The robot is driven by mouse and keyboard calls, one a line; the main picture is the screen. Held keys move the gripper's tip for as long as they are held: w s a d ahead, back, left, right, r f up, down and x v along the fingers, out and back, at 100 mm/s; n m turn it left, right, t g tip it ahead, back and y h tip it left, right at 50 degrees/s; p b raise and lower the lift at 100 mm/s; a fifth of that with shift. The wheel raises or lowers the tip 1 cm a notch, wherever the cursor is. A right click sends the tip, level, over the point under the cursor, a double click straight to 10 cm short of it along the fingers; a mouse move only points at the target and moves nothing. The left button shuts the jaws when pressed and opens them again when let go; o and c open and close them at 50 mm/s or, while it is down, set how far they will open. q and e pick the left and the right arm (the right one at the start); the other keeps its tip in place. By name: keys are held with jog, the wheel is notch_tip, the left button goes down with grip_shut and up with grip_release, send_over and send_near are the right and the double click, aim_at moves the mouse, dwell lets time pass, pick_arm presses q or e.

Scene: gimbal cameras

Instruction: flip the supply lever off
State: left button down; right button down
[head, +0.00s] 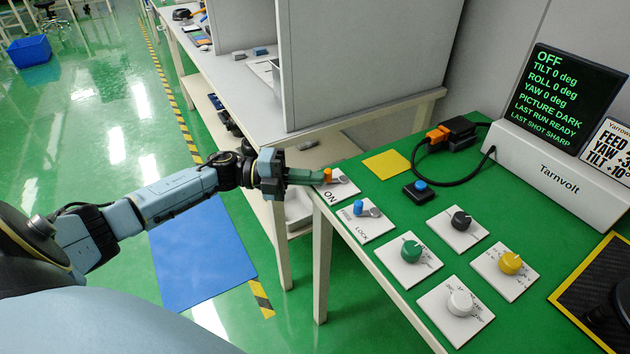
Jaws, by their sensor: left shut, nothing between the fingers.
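The supply lever (328,175) has an orange tip and sits on a white plate (347,190) at the table's near left corner. The plate shows the word ON; any other marking on it is hidden. The orange tip lies toward the left side of the plate. My left gripper (318,177) is shut and empty, its fingertips right at the orange tip; I cannot tell if they touch. The display (566,98) at the back right reads OFF and PICTURE DARK. My right gripper is not in view.
A blue-tipped lever (359,208) marked FREE and LOCK stands just in front. Green (411,250), black, yellow and white knobs and a blue button (420,185) sit further right. An orange plug (437,134) with a black cable lies behind. Open floor lies left.

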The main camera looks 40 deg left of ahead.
pick_arm(q)
jog(key=v, duration=1.3)
jog(key=shift+a, duration=0.2)
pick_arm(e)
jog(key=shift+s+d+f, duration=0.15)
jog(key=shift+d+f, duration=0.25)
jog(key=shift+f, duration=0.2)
